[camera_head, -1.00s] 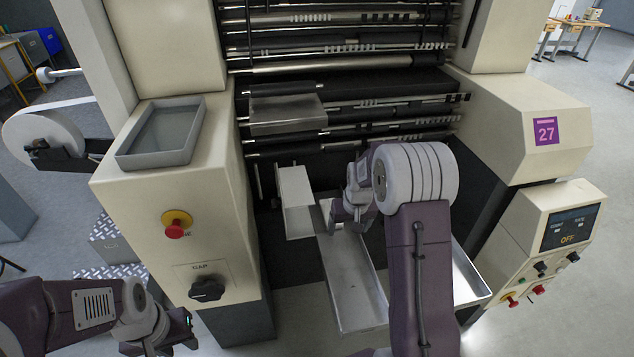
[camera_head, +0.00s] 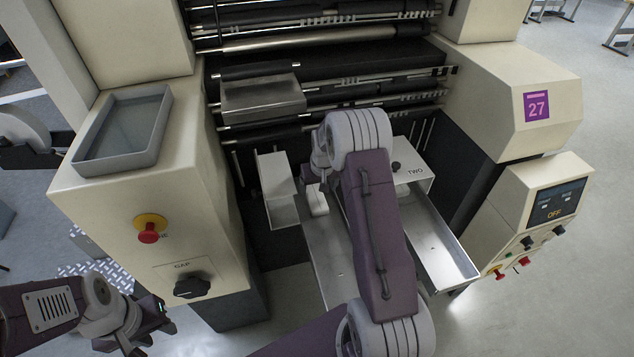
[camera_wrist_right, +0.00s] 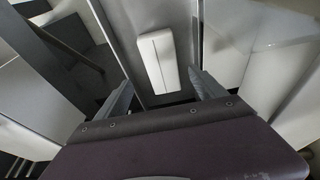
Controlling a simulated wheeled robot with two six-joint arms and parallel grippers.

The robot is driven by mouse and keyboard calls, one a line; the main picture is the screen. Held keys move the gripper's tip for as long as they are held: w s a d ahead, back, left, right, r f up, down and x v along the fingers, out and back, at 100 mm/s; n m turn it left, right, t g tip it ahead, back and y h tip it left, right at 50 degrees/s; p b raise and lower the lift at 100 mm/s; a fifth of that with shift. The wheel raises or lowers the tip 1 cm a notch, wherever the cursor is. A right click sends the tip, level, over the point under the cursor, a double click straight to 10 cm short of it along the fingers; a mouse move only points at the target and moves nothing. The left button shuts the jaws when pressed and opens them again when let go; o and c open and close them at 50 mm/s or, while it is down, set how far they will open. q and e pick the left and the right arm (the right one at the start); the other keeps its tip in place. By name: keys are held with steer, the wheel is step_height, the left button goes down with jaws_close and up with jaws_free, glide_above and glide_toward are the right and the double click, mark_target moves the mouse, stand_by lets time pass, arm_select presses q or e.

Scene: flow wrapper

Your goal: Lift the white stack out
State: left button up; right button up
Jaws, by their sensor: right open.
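The white stack (camera_head: 316,199) is a small white block lying in the middle metal tray (camera_head: 322,252) in the head view. In the right wrist view the white stack (camera_wrist_right: 157,60) has a thin line along its length and lies ahead of the jaws. My right gripper (camera_wrist_right: 164,88) is open and empty, its two fingers apart on either side of the view. In the head view the right arm hides most of that gripper. My left gripper (camera_head: 148,338) is at the lower left, away from the trays; whether its jaws are apart is unclear.
A white upright housing (camera_head: 277,175) stands left of the stack. A white box marked TWO (camera_head: 412,174) and a right tray (camera_head: 446,256) are on the other side of my right arm. Machine rollers (camera_head: 310,40) are above. A grey bin (camera_head: 124,132) sits on the left cabinet.

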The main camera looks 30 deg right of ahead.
mark_target(316, 196)
steer(key=x, duration=0.6)
steer(key=shift+w+a, duration=0.2)
steer(key=shift+d+f, duration=0.1)
steer(key=shift+f, duration=0.15)
arm_select(q)
steer(key=shift+w+a+r, duration=0.15)
steer(key=shift+r, duration=0.1)
